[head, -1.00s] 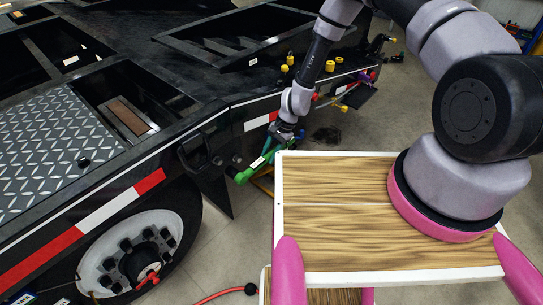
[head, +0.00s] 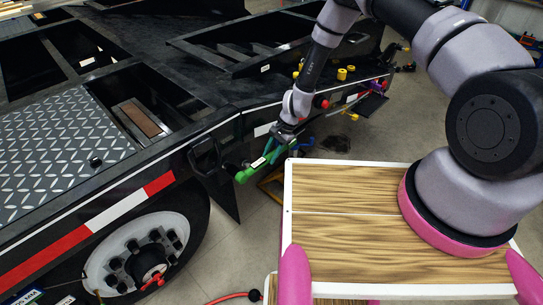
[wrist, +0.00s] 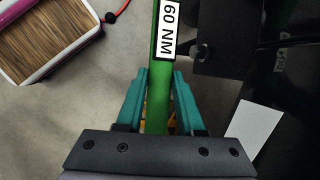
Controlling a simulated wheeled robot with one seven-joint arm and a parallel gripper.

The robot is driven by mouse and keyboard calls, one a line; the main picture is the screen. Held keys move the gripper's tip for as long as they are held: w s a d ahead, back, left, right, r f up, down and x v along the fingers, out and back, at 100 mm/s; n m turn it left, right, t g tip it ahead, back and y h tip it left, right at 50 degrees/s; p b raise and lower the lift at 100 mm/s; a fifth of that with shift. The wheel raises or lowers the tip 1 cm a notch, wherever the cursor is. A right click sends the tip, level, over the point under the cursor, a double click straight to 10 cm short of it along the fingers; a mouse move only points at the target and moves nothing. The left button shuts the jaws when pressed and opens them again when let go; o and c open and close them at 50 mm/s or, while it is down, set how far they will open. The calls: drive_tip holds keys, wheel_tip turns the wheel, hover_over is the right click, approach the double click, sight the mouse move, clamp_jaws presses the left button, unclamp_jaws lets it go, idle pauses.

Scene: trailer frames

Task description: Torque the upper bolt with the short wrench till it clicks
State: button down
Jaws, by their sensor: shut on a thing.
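My gripper (head: 277,144) is shut on a green wrench (head: 250,171) beside the trailer's black side. In the wrist view my teal fingers (wrist: 160,76) close on both sides of the green shaft (wrist: 161,100), which has a white label reading "60 NM" (wrist: 168,28). In the head view the wrench slants down and left, its rounded end close to a black bracket (head: 207,157) on the trailer. I cannot tell whether that end touches anything. I cannot make out the upper bolt.
The trailer wheel (head: 145,262) is at the lower left. My wood-topped base fills the lower right. An orange frame (head: 270,184) stands on the floor beneath the wrench. A red hose (head: 226,298) lies on the floor. Colored fittings (head: 342,73) line the trailer's far edge.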

drive_tip(key=shift+w+a, duration=0.6)
drive_tip(key=shift+a, duration=0.1)
idle(1.5)
drive_tip(key=shift+f, duration=0.15)
drive_tip(key=shift+f+y, duration=0.3)
drive_tip(key=shift+f+g, duration=0.15)
drive_tip(key=shift+g, duration=0.15)
drive_tip(key=shift+f, duration=0.35)
drive_tip(key=shift+f+g+y, duration=0.2)
drive_tip(key=shift+g+y, duration=0.1)
drive_tip(key=shift+g, duration=0.1)
drive_tip(key=shift+f, duration=0.35)
drive_tip(key=shift+f, duration=0.1)
idle(0.6)
